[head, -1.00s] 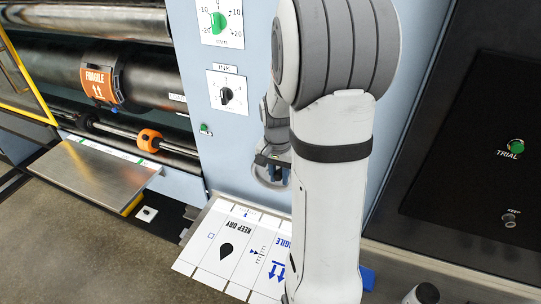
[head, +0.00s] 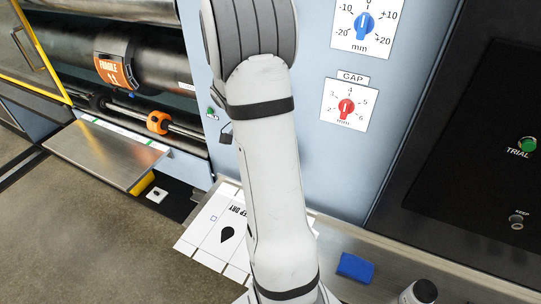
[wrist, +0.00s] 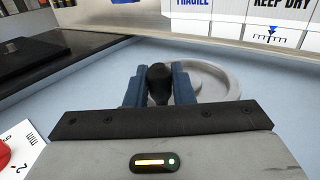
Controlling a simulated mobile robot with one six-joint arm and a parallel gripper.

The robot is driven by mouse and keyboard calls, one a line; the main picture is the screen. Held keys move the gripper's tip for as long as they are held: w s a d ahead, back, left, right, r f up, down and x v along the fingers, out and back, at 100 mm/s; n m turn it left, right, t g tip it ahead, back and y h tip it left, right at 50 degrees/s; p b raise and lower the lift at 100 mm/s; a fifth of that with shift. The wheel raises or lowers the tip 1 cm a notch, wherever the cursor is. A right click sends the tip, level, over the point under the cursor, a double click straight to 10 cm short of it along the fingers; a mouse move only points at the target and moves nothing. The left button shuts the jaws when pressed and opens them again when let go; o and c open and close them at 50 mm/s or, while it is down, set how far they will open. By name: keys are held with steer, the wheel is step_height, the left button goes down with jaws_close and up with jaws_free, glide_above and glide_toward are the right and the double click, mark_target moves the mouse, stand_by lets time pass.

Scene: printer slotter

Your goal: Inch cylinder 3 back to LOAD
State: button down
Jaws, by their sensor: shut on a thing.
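In the wrist view my gripper (wrist: 158,88) is shut on a black knob (wrist: 159,76), with one blue finger on each side. The knob is at the near left of a round grey handwheel (wrist: 215,78) on the light blue panel. In the head view my arm hides the gripper and the handwheel. A large dark cylinder (head: 160,77) at the upper left carries an orange FRAGILE plate (head: 116,73). I cannot tell which cylinder is number 3, and I see no LOAD mark.
A blue dial (head: 364,25) and a red GAP dial (head: 346,107) are on the panel right of my arm. A green TRIAL button (head: 527,144) is on the black panel. A metal shelf (head: 105,153) juts out left. A printed sheet (head: 212,235) and a blue block (head: 355,267) lie low in front.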

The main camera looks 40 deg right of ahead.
steer(key=shift+s+a+f, duration=0.1)
steer(key=shift+a+f, duration=0.05)
steer(key=shift+f, duration=0.05)
steer(key=c, duration=1.6)
jaws_free()
steer(key=shift+o, duration=1.6)
steer(key=shift+r, duration=0.1)
steer(key=shift+w+r, duration=0.15)
steer(key=shift+w, duration=0.05)
steer(key=b+v, duration=0.1)
steer(key=v, duration=0.6)
steer(key=shift+r+b, duration=0.2)
steer(key=shift+b, duration=0.1)
